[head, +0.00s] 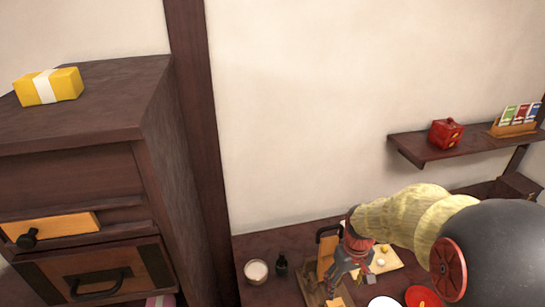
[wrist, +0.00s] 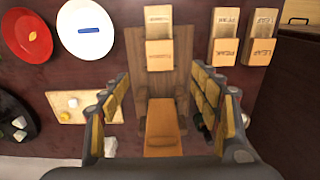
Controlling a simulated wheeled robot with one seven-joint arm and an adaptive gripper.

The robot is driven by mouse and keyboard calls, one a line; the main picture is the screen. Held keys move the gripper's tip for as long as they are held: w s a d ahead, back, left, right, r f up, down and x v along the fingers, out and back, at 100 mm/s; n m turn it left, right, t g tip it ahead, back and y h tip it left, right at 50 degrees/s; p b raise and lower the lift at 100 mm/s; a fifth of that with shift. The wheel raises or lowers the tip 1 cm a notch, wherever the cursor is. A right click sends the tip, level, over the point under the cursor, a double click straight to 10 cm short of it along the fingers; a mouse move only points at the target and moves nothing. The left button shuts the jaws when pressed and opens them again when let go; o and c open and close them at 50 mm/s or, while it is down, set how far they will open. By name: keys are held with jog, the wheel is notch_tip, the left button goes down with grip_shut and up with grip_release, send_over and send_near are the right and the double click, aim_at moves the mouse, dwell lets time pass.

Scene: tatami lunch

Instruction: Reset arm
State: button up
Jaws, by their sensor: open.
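My gripper (head: 338,283) hangs over the low dark table in the head view, at the end of my arm. In the wrist view my gripper (wrist: 163,100) has its two padded fingers spread wide apart, with nothing held between them. Below and between them is a wooden tray or stand (wrist: 184,62) with an orange-brown wooden piece (wrist: 162,122) on it. Whether the fingers touch anything cannot be told.
A white plate (wrist: 75,20), red plate (wrist: 22,45) and cutting board (wrist: 68,115) lie left; labelled wooden boxes (wrist: 226,25) lie right. A tall cabinet (head: 100,120) rises left; a shelf (head: 420,150) hangs right.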

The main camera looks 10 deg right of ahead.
jog(key=s+a+r+t, duration=0.2)
jog(key=s+a+r, duration=0.4)
jog(key=r, duration=0.4)
jog(key=s+a+r+t, duration=0.3)
jog(key=s+a+r, duration=0.3)
jog(key=r, duration=0.5)
jog(key=shift+s+r+t, duration=0.2)
jog(key=shift+r+t, duration=0.05)
jog(key=shift+t, duration=0.05)
